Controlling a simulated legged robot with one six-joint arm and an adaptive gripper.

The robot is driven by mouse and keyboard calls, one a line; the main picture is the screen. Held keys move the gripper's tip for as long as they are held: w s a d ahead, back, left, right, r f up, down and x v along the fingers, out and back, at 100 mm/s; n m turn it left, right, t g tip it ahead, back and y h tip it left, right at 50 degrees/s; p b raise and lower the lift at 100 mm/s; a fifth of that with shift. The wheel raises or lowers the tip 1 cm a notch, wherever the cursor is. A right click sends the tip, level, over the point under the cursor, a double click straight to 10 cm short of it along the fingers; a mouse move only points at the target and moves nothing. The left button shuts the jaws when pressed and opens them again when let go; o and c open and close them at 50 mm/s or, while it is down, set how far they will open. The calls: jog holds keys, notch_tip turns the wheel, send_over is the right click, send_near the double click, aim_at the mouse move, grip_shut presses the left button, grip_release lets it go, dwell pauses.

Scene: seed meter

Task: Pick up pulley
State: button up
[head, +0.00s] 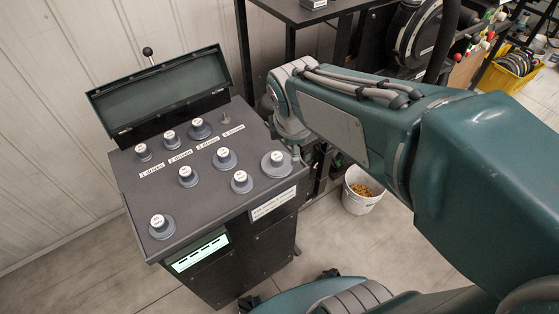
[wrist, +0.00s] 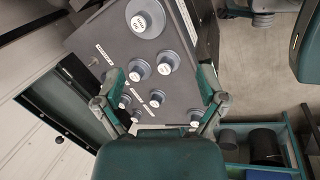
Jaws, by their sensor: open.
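Several grey round pulleys with white labelled tops stand on the dark sloping top of a seed meter cabinet (head: 125,170). In the head view the widest pulley (head: 276,164) is at the right edge and another pulley (head: 161,226) is at the front left corner. In the wrist view a large pulley (wrist: 146,18) is at the top, beyond the fingertips, with smaller pulleys (wrist: 138,70) lower down. My gripper (wrist: 162,84) is open and empty, its fingers spread above the panel. In the head view my arm hides most of the gripper.
The cabinet's lid (head: 160,90) stands open at its back edge. A bare peg (head: 225,117) sticks up at the back right of the panel. The floor left of the cabinet is clear.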

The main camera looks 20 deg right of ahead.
jog(key=w+a+f+n+g, duration=0.1)
jog(key=w+a+f+n, duration=0.2)
jog(key=w+f+n, duration=0.45)
jog(key=n, duration=0.5)
send_over(276, 156)
jog(key=s+a, duration=0.1)
jog(key=s, duration=0.1)
notch_tip(276, 156, down, 4)
jog(key=shift+r+h, duration=0.1)
jog(key=shift+h, duration=0.3)
jog(key=shift+w+a+f, duration=0.1)
jog(key=shift+a+f, duration=0.15)
jog(key=shift+f, duration=0.25)
jog(key=f, duration=0.1)
jog(key=w+d+f, duration=0.1)
jog(key=f, duration=0.1)
jog(key=d+f, duration=0.1)
jog(key=shift+w+f, duration=0.25)
jog(key=shift+w, duration=0.15)
jog(key=shift+a, duration=0.25)
jog(key=shift+c, duration=1)
jog(key=shift+a, duration=0.1)
jog(key=c, duration=1.1)
grip_shut()
